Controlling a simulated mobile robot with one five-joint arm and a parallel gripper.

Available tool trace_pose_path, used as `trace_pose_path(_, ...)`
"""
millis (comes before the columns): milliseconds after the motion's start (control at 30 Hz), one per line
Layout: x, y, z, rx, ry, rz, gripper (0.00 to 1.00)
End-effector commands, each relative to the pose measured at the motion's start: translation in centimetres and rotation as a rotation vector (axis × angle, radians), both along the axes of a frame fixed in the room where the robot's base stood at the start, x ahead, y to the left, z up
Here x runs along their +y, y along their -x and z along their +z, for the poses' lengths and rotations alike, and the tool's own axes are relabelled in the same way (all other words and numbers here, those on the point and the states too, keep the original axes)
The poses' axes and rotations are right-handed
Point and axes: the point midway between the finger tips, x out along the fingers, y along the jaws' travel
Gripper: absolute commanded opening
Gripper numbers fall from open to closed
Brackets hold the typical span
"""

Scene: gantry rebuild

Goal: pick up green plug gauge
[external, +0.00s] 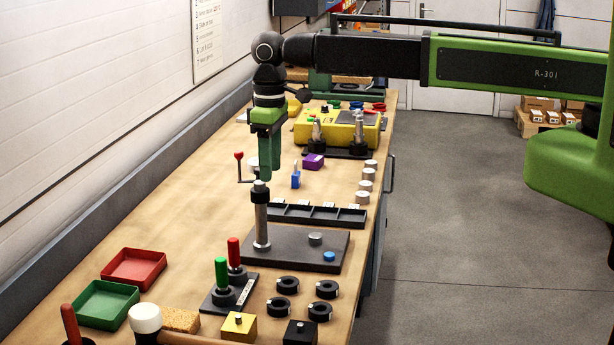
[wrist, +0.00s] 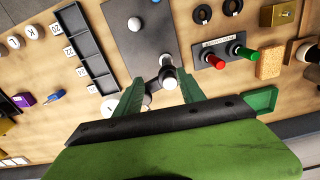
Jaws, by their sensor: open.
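The green plug gauge (external: 221,272) stands upright in a dark holder (external: 213,301) at the near part of the bench, beside the red plug gauge (external: 234,252). In the wrist view the green plug gauge (wrist: 243,52) is right of the red one (wrist: 215,62), beyond my right finger. My gripper (external: 268,178) points down above the bench, farther back than the gauges and well apart from them. Its fingers (wrist: 163,90) are open with nothing held. The light top of a post shows between them in the wrist view.
A tall metal post (external: 261,218) on a dark plate, with a red-knobbed lever, stands between my gripper and the gauges. Red tray (external: 135,268) and green tray (external: 104,305) lie left of the gauges. Black rings (external: 287,285), a yellow block (external: 238,327) and a mallet (external: 146,318) are nearby.

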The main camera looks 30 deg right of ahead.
Motion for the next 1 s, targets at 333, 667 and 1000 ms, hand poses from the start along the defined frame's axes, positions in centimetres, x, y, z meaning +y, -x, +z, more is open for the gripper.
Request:
trace_pose_path(333,17.7,11.9,2.3,0.007,0.009,0.278,0.47)
trace_pose_path(667,17.8,12.1,-0.4,0.007,0.009,0.28,0.47)
trace_pose_path(1000,17.7,12.0,-7.6,0.007,0.009,0.279,0.47)
